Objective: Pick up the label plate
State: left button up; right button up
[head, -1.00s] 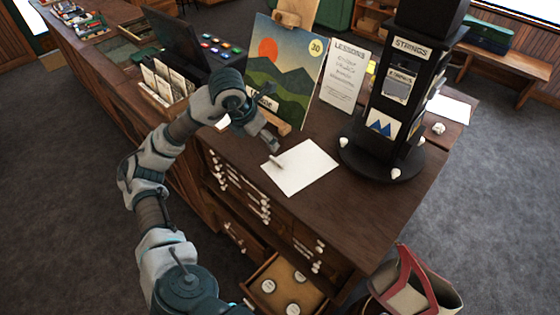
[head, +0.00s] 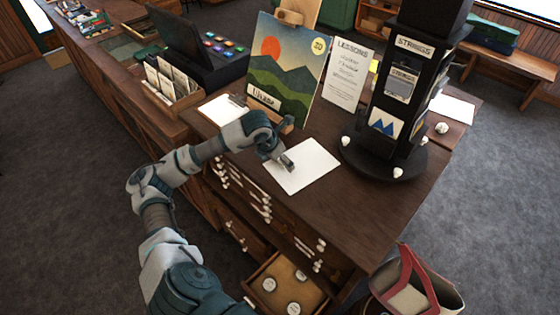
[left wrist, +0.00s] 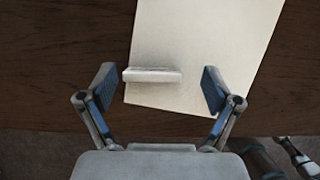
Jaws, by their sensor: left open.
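A small pale bar, which looks like the label plate (left wrist: 152,75), lies on a white sheet (left wrist: 200,45) near its left edge in the left wrist view. My left gripper (left wrist: 160,88) is open above it, with one finger on each side and the bar nearer the left finger. I cannot tell whether that finger touches it. In the head view my left gripper (head: 288,163) is over the sheet (head: 312,172) on the wooden cabinet top and hides the bar. My right gripper is not in view.
A painting (head: 280,70) stands on an easel behind the gripper, beside a lessons sign (head: 347,75). A black strings stand (head: 390,165) is on the right. A clipboard (head: 222,108) lies behind my arm. A drawer (head: 262,275) is open below.

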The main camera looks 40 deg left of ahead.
pick_arm(q)
jog(key=shift+a, duration=0.2)
jog(key=shift+a+f, duration=0.15)
jog(key=shift+a, duration=0.25)
jog(key=c, duration=0.6)
jog(key=shift+a, duration=0.15)
jog(key=c, duration=0.4)
jog(key=shift+c, duration=0.4)
